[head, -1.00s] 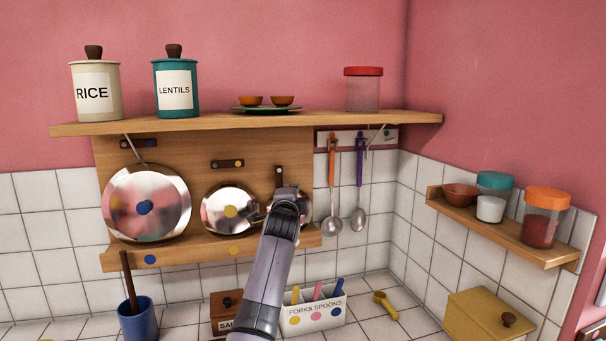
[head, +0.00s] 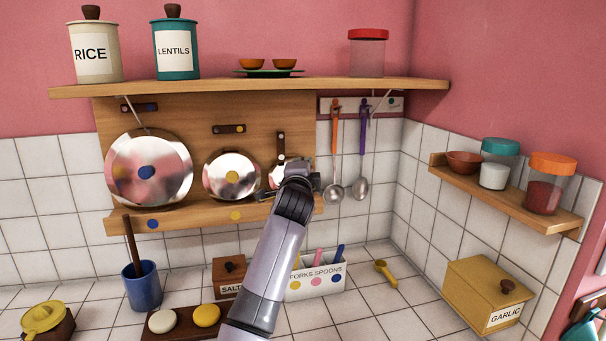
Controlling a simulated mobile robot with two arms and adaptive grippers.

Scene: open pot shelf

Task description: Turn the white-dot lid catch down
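A dark lid catch (head: 281,143) hangs upright on the wooden back board, above the smallest, rightmost lid (head: 276,176). My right gripper is not in view.
The upper shelf (head: 220,88) overhangs the board. Two ladles (head: 334,192) hang close to the right. A FORKS SPOONS box (head: 322,284), a SALT box (head: 228,268) and a blue pot (head: 142,290) with a handle stand below. A side shelf (head: 510,200) holds jars.

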